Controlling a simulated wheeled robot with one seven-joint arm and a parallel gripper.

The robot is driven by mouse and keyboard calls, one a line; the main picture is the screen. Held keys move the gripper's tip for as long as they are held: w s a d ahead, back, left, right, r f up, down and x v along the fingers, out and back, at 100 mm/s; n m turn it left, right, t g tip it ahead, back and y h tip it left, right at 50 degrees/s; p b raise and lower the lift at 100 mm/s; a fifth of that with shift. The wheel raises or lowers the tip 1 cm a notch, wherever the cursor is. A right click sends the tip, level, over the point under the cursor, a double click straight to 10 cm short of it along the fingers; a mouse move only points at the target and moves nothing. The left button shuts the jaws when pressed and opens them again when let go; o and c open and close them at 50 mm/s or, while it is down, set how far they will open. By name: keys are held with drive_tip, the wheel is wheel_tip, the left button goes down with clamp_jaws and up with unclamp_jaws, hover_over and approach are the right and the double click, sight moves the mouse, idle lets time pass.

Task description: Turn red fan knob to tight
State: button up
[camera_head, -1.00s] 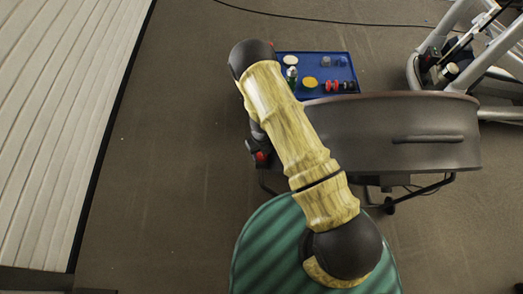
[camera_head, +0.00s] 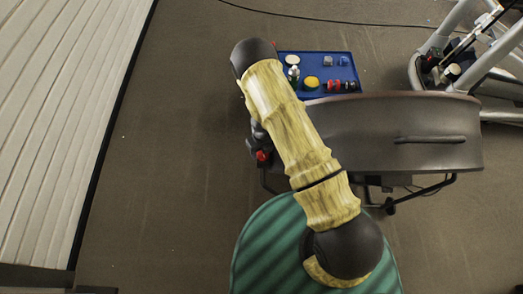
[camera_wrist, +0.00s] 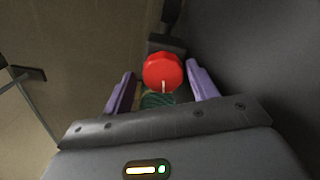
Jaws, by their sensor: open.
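The red fan knob (camera_wrist: 163,71) is in the upper middle of the wrist view, round with a faceted edge and a pale pointer mark below it. My gripper (camera_wrist: 162,84) is open, with one purple finger on each side of the knob. I cannot tell whether either finger touches it. In the head view the red knob (camera_head: 262,156) shows small at the left end of the dark fan housing (camera_head: 350,125). My arm hides part of that area, and the fingers are not clear there.
A blue tray (camera_head: 349,62) with several small coloured items lies beyond the housing. Grey metal frames (camera_head: 488,75) stand at upper right. A pale slatted surface (camera_head: 60,110) runs along the left. The floor (camera_head: 175,150) between it and my arm is clear.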

drive_tip(key=shift+w+d+r+p, duration=0.1)
drive_tip(key=shift+d+r+p, duration=0.1)
drive_tip(key=shift+r+p, duration=0.85)
drive_tip(key=shift+d+r+p, duration=0.15)
drive_tip(key=shift+r+p, duration=0.75)
drive_tip(key=shift+r, duration=0.15)
drive_tip(key=r+p, duration=0.3)
drive_tip(key=r, duration=0.1)
drive_tip(key=shift+a, duration=0.3)
drive_tip(key=shift+f, duration=0.1)
